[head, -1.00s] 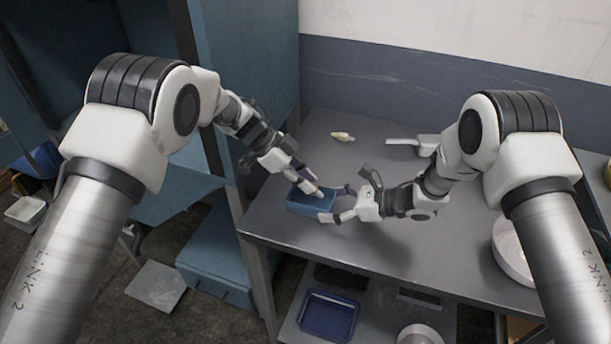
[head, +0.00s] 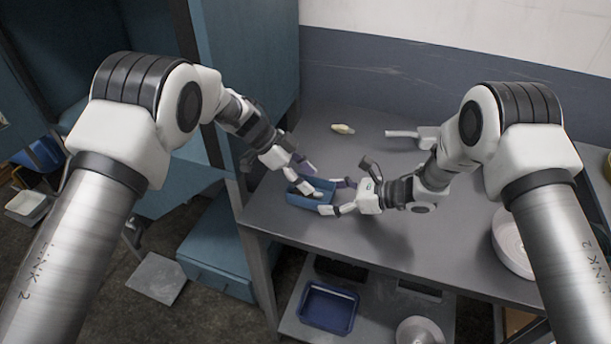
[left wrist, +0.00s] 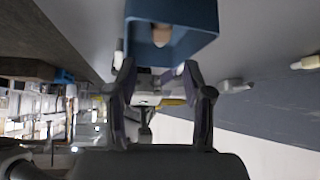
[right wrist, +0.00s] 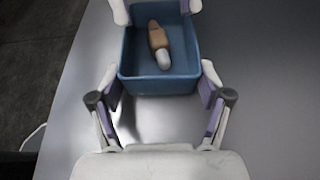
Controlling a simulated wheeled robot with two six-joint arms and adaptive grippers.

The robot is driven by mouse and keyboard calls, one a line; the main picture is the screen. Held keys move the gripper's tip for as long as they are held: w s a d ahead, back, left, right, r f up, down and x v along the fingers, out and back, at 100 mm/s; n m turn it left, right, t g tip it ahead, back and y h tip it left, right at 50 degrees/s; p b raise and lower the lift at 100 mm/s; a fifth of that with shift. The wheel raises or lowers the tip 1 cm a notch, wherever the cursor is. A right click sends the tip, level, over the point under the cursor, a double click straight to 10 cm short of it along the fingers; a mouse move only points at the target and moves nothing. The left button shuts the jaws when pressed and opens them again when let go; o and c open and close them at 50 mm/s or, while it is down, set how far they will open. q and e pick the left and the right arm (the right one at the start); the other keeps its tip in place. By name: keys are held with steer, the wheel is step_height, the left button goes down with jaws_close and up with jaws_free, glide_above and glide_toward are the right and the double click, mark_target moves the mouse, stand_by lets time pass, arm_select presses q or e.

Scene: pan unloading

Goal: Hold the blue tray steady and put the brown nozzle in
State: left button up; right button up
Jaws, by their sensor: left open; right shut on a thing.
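The blue tray (head: 303,201) sits on the grey table near its left front edge. My right gripper (head: 336,197) is shut on the tray from the right, its fingers at opposite sides of the near end in the right wrist view (right wrist: 160,88). The brown nozzle (right wrist: 157,38) lies inside the tray, its pale tip toward the right gripper. It also shows in the left wrist view (left wrist: 161,36), within the tray. My left gripper (head: 309,179) is open at the tray's far left end, its fingers apart and empty. The nozzle is hidden in the head view.
A small pale yellow piece (head: 343,128) lies farther back on the table. A white handled object (head: 404,134) is beside my right arm. A white round bowl (head: 513,243) stands at right. A darker blue tray (head: 328,307) is on the lower shelf. A blue cabinet borders the left.

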arm_select(q)
step_height(320, 180, up, 10)
stand_by(0.3)
stand_by(0.3)
arm_select(e)
steer(key=o, duration=1.1)
steer(key=shift+o, duration=0.2)
